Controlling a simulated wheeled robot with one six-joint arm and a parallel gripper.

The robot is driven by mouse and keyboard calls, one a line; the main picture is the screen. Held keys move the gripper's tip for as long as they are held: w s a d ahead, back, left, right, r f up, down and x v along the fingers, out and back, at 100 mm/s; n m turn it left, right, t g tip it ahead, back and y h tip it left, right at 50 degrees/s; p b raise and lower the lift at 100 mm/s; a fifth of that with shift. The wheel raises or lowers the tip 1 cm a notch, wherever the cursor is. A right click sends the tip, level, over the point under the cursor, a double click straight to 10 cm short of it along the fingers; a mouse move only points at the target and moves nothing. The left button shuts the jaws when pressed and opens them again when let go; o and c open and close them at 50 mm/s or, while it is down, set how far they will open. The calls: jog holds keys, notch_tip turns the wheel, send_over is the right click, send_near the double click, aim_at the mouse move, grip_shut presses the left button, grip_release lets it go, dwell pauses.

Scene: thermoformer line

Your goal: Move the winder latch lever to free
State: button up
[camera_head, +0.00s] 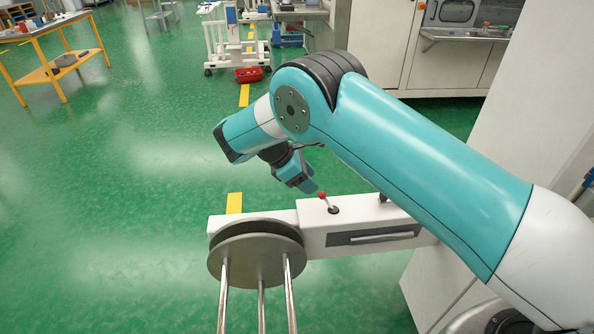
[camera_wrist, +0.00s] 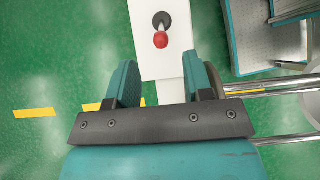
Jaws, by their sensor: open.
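The winder latch lever has a red knob (camera_head: 322,195) on a short stalk, rising from a dark round base (camera_head: 333,210) on top of a white beam (camera_head: 312,213). The stalk leans to the left in the head view. In the wrist view the red knob (camera_wrist: 160,40) lies just beyond the fingertips, roughly centred between them, with its dark base (camera_wrist: 161,19) behind it. My gripper (camera_head: 306,186) is just left of and slightly above the knob in the head view. Its two fingers (camera_wrist: 160,64) are apart with nothing between them. I cannot tell whether a finger touches the knob.
A grey disc (camera_head: 240,262) with metal rods (camera_head: 262,305) stands at the beam's left end. A dark slot with a bar handle (camera_head: 375,238) is on the beam's front. A white machine wall (camera_head: 530,130) rises at right. Green floor at left is open.

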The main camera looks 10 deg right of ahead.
jog(key=p+v, duration=0.1)
jog(key=v, duration=0.4)
jog(key=shift+a+r+p, duration=0.15)
jog(key=shift+r+p, duration=0.05)
jog(key=shift+p, duration=0.2)
